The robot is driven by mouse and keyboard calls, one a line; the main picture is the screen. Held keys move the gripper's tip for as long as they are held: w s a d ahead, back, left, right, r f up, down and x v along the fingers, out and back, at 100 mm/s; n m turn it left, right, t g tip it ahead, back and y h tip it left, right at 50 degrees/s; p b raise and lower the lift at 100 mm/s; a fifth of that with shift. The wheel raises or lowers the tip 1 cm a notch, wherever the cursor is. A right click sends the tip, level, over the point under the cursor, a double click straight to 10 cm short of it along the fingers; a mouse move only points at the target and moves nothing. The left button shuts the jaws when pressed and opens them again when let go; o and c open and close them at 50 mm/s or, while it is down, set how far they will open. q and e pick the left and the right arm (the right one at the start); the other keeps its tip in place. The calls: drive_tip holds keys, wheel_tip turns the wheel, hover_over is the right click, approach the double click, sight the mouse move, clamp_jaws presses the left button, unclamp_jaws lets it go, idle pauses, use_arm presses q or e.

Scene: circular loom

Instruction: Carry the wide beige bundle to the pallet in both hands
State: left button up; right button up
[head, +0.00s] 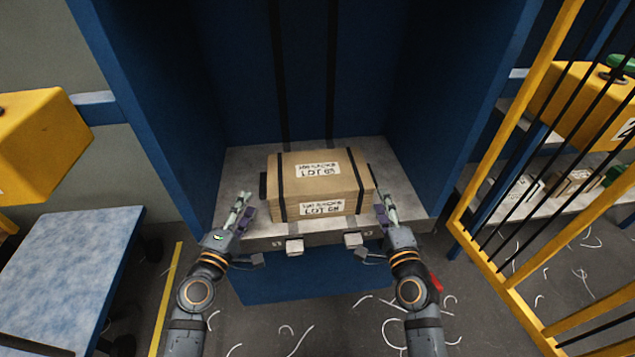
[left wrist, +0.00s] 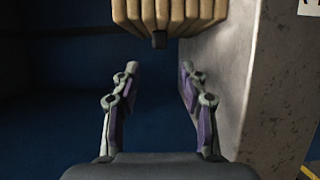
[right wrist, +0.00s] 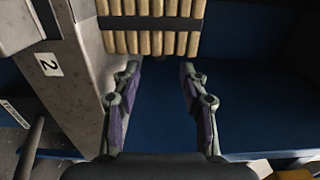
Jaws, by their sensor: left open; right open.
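The wide beige bundle (head: 320,183) is a stack with two dark straps and white lot labels. It rests on a grey shelf in the blue bay. My left gripper (head: 243,205) is open beside its left end, and my right gripper (head: 385,203) is open beside its right end. In the left wrist view the bundle's ribbed end (left wrist: 165,14) lies beyond the open fingers (left wrist: 158,85), apart from them. The right wrist view shows the other end (right wrist: 150,40) likewise beyond the open fingers (right wrist: 162,85). No pallet can be made out for certain.
The grey shelf (head: 410,200) has blue walls on both sides. A yellow barred gate (head: 482,250) stands at right. A blue-topped table (head: 65,260) and a yellow box (head: 40,145) are at left. White scraps litter the floor.

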sight(373, 182)
use_arm(q)
drive_tip(key=x, duration=0.8)
drive_tip(key=shift+w+d, duration=0.1)
drive_tip(key=shift+w, duration=0.15)
use_arm(e)
drive_tip(key=w, duration=0.8)
drive_tip(key=shift+w+a, duration=0.25)
drive_tip(key=shift+a, duration=0.15)
use_arm(q)
clamp_jaws()
use_arm(e)
clamp_jaws()
